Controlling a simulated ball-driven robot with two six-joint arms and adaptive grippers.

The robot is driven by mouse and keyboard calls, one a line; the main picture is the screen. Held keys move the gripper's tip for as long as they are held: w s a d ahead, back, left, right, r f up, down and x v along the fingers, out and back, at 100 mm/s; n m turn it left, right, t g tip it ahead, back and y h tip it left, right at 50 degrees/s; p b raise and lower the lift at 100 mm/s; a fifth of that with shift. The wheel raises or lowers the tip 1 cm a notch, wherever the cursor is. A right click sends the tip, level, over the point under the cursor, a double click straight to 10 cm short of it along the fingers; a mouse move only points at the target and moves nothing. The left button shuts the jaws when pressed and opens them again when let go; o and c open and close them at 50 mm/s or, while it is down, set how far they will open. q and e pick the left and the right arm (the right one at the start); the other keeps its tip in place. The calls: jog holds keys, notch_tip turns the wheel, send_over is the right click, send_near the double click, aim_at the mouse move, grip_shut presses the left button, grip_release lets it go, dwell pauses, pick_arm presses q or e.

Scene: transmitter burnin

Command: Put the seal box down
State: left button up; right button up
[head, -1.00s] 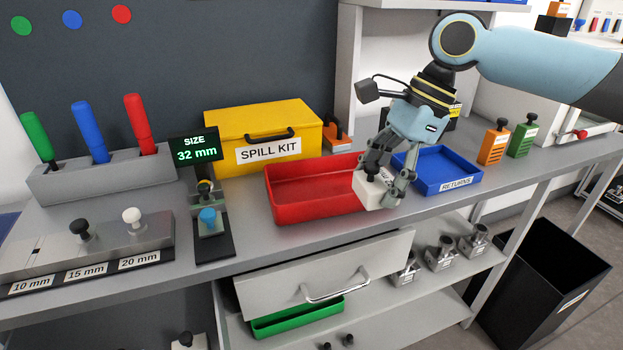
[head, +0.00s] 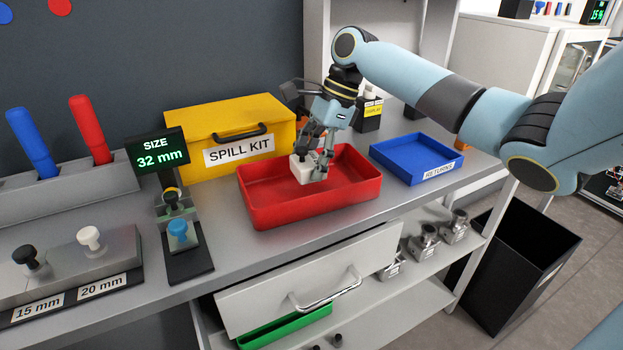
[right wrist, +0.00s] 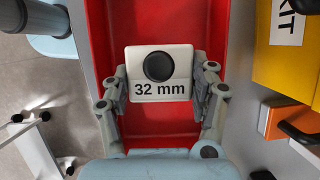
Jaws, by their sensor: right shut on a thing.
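The seal box is a small white box (head: 303,172) with a black knob on top. In the right wrist view the box (right wrist: 160,88) reads "32 mm". My right gripper (head: 315,168) is shut on it, with one finger on each side, and it also shows in the right wrist view (right wrist: 160,82). The box is over the inside of the red tray (head: 345,201). I cannot tell whether it touches the tray floor. My left gripper is not in view.
A yellow spill kit box (head: 226,130) stands behind the red tray. A blue returns tray (head: 417,158) is to its right. A gauge with a "SIZE 32 mm" display (head: 158,152) stands to its left. An open drawer (head: 310,290) juts out below the bench.

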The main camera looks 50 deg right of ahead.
notch_tip(320, 180, down, 4)
jog(key=shift+r, duration=0.15)
jog(key=o, duration=1.2)
jog(key=shift+f, duration=0.2)
jog(key=shift+c, duration=0.2)
jog(key=shift+r, duration=0.2)
jog(key=v, duration=1.2)
jog(key=shift+p, duration=0.35)
